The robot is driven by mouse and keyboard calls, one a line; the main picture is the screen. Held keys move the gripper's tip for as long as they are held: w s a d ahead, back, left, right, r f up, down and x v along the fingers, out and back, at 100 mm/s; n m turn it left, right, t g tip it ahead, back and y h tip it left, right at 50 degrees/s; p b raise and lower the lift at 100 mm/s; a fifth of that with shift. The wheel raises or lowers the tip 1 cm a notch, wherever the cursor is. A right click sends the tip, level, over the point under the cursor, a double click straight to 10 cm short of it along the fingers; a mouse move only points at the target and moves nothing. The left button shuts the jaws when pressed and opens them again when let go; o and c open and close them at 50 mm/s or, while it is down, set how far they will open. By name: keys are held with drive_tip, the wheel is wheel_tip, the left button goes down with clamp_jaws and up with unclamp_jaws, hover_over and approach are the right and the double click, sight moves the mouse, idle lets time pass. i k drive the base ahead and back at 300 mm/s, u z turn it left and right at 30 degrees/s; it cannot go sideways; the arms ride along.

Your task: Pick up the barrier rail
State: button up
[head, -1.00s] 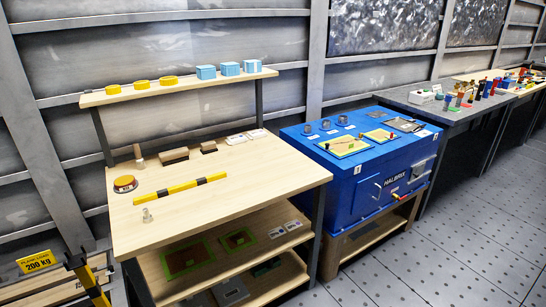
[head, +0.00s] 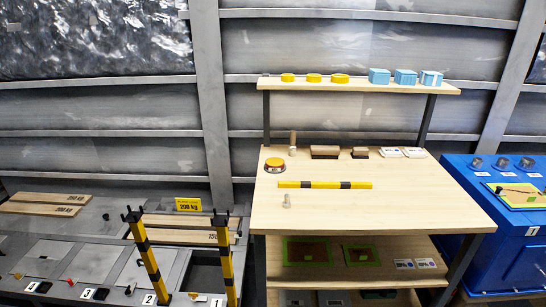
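The barrier rail (head: 325,184) is a yellow and black striped bar. It lies flat across the wooden workbench top (head: 400,205), left of the middle, running left to right. Nothing covers it. My gripper is not in the head view, so I cannot see where it is relative to the rail.
A small pale fitting (head: 287,201) stands just in front of the rail. A yellow-topped round device (head: 275,164), a brush and blocks (head: 325,152) lie behind it. Two striped posts (head: 148,258) stand at the left. The bench's right front is clear. A blue cabinet (head: 478,240) adjoins it.

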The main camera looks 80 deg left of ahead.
sight(305, 184)
drive_tip(key=u, duration=1.85)
